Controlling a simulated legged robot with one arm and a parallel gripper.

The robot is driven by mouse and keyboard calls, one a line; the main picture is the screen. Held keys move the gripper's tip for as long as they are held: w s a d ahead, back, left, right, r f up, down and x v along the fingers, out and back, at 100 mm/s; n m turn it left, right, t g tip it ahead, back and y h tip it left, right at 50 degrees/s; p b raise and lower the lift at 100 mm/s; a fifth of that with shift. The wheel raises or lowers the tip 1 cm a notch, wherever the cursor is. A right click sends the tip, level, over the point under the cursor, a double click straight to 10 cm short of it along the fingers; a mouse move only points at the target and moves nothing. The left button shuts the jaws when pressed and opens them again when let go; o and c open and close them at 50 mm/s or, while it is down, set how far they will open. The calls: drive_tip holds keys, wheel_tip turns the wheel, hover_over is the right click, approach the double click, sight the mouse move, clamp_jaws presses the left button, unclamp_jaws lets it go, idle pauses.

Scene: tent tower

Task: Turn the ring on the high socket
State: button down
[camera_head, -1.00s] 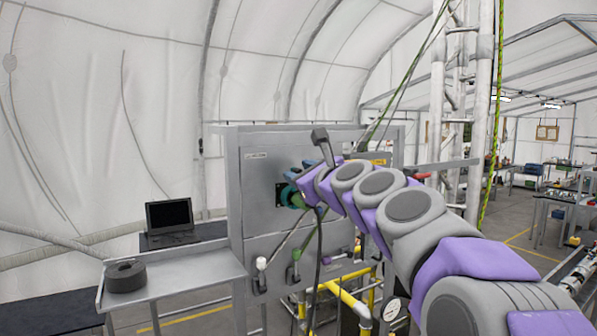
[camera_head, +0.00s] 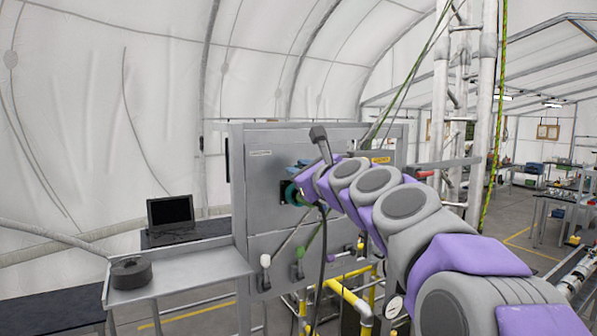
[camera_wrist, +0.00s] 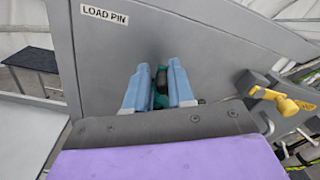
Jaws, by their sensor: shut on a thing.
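The high socket sits on the upper front of a grey metal cabinet, and its teal-green ring (camera_head: 291,193) shows at the end of my arm. My gripper (camera_head: 298,184) is at the ring, its jaws partly hidden by my wrist. In the wrist view my gripper's two pale blue fingers (camera_wrist: 160,88) stand on either side of the teal ring (camera_wrist: 160,100), closed on it. A dark piece shows between the fingertips. The fingers hide most of the ring and socket, so its turn angle cannot be told.
A yellow handle (camera_wrist: 286,103) sticks out at right. A side shelf (camera_head: 185,276) bears a dark roll (camera_head: 130,272). A laptop (camera_head: 170,215) stands behind.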

sight(267, 194)
drive_tip(key=shift+f, duration=0.1)
drive_tip(key=n, duration=0.1)
drive_tip(key=a+n+b, duration=0.1)
drive_tip(key=s+n+b, duration=0.1)
drive_tip(key=n, duration=0.1)
drive_tip(key=shift+a+f, duration=0.25)
drive_tip(key=n+b, duration=0.1)
drive_tip(key=n, duration=0.1)
drive_tip(key=s+a+f+n+b, duration=0.1)
drive_tip(key=n, duration=0.1)
drive_tip(key=shift+a+b, duration=0.15)
drive_tip(key=shift+b, duration=0.2)
drive_tip(key=n+b, duration=0.1)
drive_tip(key=f+n+b, duration=0.1)
drive_tip(key=n+b, duration=0.1)
drive_tip(key=a+f+n+b, duration=0.1)
drive_tip(key=shift+s+a+n+y, duration=0.1)
drive_tip(key=shift+s+n+y, duration=0.2)
drive_tip(key=shift+s, duration=0.1)
drive_tip(key=n+b, duration=0.1)
drive_tip(key=f+n+b, duration=0.1)
drive_tip(key=b, duration=0.1)
drive_tip(key=shift+s+a+f+n, duration=0.1)
drive_tip(key=shift+a+f+n, duration=0.1)
drive_tip(key=shift+n, duration=0.1)
drive_tip(key=n+b, duration=0.1)
drive_tip(key=f+n+b, duration=0.1)
drive_tip(key=n+b, duration=0.1)
drive_tip(key=shift+s, duration=0.1)
drive_tip(key=shift+a, duration=0.1)
